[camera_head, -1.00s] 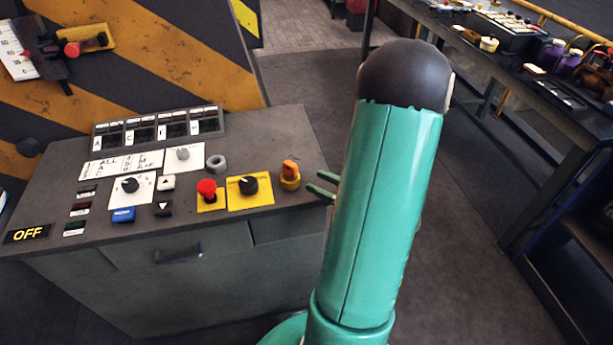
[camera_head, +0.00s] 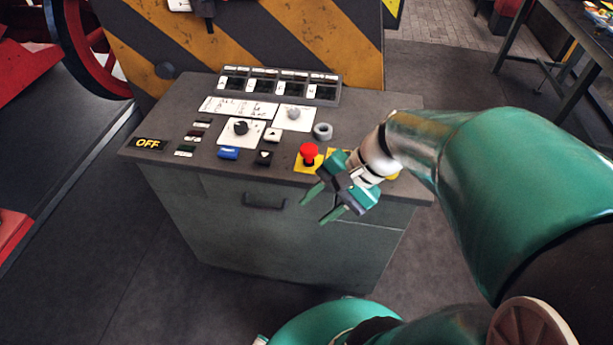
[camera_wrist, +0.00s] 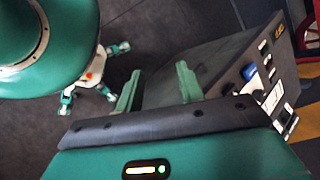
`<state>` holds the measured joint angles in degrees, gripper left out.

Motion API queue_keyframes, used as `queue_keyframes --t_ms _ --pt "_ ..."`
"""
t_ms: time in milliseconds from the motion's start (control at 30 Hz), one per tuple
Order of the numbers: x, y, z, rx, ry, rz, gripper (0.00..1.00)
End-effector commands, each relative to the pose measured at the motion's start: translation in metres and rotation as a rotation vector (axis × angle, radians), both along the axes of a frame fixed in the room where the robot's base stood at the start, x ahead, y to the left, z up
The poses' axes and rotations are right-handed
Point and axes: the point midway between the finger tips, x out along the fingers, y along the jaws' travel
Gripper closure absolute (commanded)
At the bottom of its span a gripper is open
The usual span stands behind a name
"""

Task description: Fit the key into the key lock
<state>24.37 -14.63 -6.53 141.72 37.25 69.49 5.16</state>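My gripper (camera_head: 320,205) is open and empty in front of the control cabinet's top edge, near the red mushroom button. The wrist view also shows its two green fingers (camera_wrist: 159,88) apart, with nothing between them. I cannot make out a key in either current view. I cannot tell for sure which fitting is the key lock. A grey ring-shaped fitting (camera_head: 322,131) stands on the panel behind the gripper. The right end of the panel, with a yellow plate, is mostly hidden by my gripper and wrist.
The cabinet (camera_head: 290,225) carries a red button (camera_head: 309,152), a black knob (camera_head: 241,126), a blue button (camera_head: 228,153) and an OFF display (camera_head: 148,143). A striped barrier (camera_head: 240,35) stands behind. A red wheel (camera_head: 90,50) is at left. Floor is clear in front.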

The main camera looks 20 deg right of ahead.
Motion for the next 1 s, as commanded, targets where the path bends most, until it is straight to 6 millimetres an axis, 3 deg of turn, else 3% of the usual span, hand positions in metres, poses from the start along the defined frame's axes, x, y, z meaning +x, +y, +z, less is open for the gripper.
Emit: queue_keyframes --t_ms 200,400,567,1000 --pt "-0.011 0.019 0.034 -0.476 -0.273 0.426 0.62" --pt "-0.008 0.027 0.073 -0.797 -0.519 0.675 0.62" --pt "-0.007 0.029 0.087 -0.886 -0.591 0.736 0.62" --pt "-0.007 0.028 0.086 -0.886 -0.589 0.734 0.62"
